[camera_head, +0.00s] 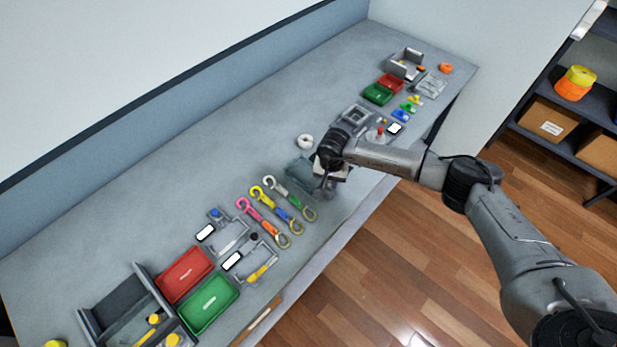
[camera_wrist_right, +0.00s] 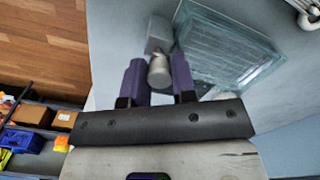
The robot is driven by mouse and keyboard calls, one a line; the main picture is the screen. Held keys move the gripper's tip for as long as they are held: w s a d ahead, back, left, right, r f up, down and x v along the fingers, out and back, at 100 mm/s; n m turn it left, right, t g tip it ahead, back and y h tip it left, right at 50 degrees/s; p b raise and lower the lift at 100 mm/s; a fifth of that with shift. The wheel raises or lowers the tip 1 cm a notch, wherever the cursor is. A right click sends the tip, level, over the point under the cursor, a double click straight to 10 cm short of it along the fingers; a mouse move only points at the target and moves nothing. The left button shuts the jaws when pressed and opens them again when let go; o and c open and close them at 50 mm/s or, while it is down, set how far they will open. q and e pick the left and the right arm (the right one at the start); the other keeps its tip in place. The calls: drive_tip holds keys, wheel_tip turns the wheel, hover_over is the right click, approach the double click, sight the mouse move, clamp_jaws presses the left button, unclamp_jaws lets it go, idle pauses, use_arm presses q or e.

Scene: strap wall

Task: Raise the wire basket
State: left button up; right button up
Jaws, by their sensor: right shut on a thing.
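My right gripper (camera_head: 328,186) is low over the front part of the bench. In the right wrist view its two purple fingers (camera_wrist_right: 158,72) are shut on a grey rounded knob (camera_wrist_right: 160,72), with a grey block (camera_wrist_right: 160,36) just beyond it. Beside them is a teal, see-through rectangular piece with fine lines (camera_wrist_right: 228,52). It also shows left of the gripper in the head view (camera_head: 300,172). I cannot tell for sure that this piece is the wire basket, or whether the knob is joined to it. My left gripper is out of view.
Left of the gripper lie several coloured hooked straps (camera_head: 268,208). Further left are a red tray (camera_head: 184,275) and a green tray (camera_head: 208,303). A white ring (camera_head: 305,141) stands behind the gripper. Small trays and parts fill the bench's far right. The bench's back middle is clear.

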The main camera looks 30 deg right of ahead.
drive_tip(key=shift+r+p, duration=0.7)
drive_tip(key=shift+r, duration=0.75)
drive_tip(key=o, duration=0.6)
drive_tip(key=shift+c, duration=0.2)
drive_tip(key=shift+r, duration=0.1)
